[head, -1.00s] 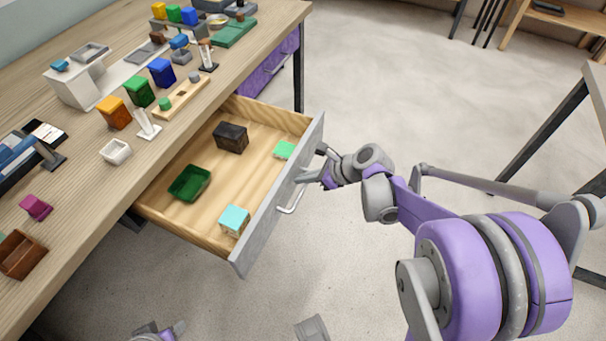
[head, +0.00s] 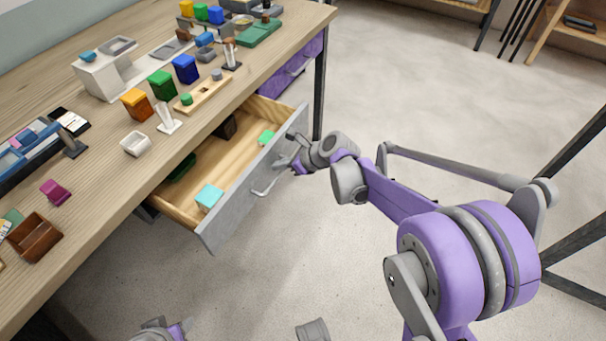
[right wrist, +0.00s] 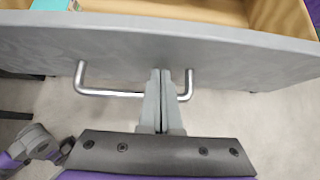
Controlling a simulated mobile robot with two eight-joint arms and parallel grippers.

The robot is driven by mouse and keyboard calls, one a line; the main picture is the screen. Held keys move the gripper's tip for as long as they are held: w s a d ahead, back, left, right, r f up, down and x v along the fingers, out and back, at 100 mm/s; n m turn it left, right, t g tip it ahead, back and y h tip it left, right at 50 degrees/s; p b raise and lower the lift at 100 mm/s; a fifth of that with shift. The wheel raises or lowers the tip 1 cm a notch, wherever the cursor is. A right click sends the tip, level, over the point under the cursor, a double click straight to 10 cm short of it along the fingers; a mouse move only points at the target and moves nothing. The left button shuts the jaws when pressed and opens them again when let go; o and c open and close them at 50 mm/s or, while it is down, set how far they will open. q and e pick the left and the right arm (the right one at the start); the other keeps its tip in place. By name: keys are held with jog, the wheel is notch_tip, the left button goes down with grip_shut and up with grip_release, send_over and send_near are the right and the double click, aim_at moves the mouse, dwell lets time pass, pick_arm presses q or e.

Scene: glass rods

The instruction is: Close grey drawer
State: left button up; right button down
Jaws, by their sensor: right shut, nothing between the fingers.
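The grey drawer (head: 232,205) stands partly open under the wooden table. Its front and silver handle show in the head view, and the handle (right wrist: 110,94) also shows in the right wrist view. My right gripper (head: 294,160) is shut and empty. Its fingertips (right wrist: 160,75) are at the drawer front by the handle's right part; I cannot tell if they touch. A cyan block (head: 209,197), a green block (head: 267,137), a dark box (head: 229,127) and a green tray (head: 183,168) lie in the drawer. My left gripper (head: 178,330) shows only partly at the bottom edge.
The wooden table (head: 100,205) above carries coloured boxes, a white cup (head: 136,144) and a brown tray (head: 36,238). A purple drawer (head: 290,68) lies beyond the grey one. The floor to the right of the drawer is open.

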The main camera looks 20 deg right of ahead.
send_over(227, 154)
jog(key=shift+s+d+b, duration=0.15)
jog(key=shift+b, duration=0.2)
pick_arm(q)
jog(key=shift+d+f, duration=0.1)
jog(key=shift+f, duration=0.35)
pick_arm(e)
jog(key=shift+w+r, duration=0.1)
jog(key=shift+w, duration=0.1)
jog(key=shift+r, duration=0.15)
